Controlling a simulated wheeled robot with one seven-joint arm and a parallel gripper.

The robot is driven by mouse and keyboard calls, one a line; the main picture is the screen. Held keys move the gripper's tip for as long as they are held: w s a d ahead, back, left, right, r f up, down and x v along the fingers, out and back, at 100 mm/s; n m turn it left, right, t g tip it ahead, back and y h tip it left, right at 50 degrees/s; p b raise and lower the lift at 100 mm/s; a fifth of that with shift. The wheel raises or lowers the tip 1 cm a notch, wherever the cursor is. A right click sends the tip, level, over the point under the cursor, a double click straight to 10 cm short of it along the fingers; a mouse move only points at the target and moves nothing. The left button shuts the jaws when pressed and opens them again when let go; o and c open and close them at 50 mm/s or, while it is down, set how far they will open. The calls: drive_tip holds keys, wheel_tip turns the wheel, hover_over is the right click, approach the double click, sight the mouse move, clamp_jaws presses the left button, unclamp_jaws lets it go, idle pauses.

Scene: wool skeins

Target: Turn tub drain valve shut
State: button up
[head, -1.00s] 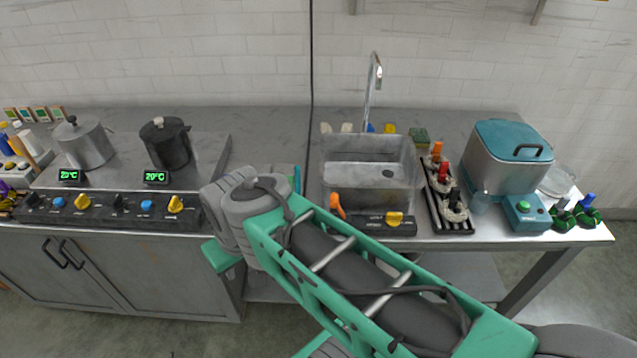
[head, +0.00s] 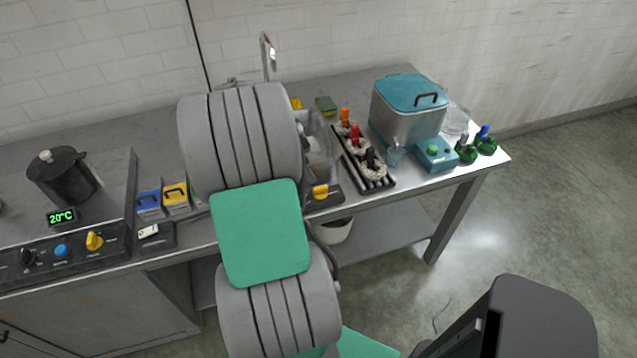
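The clear tub (head: 318,132) stands on the steel counter behind my raised arm, and only its right part shows. Its drain valve is hidden behind my arm in the head view, so I cannot tell how it is set. A dark control box with a yellow knob (head: 320,191) sits in front of the tub at the counter edge. A white bucket (head: 334,231) stands below the counter, partly covered by my arm. My gripper is not visible; my grey and green arm links fill the middle of the view.
A black rack (head: 362,165) with several pale skeins stands right of the tub. A steel vat with a teal lid (head: 411,92) is farther right. Blue (head: 149,205) and yellow (head: 176,198) boxes and a black pot (head: 62,177) are left.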

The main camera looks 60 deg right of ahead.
sight(320, 187)
drive_tip(key=shift+m, duration=0.3)
drive_tip(key=p+x, duration=0.1)
drive_tip(key=x, duration=0.7)
drive_tip(key=shift+s+d+r, duration=0.1)
drive_tip(key=shift+r, duration=0.05)
drive_tip(key=shift+c, duration=0.4)
clamp_jaws()
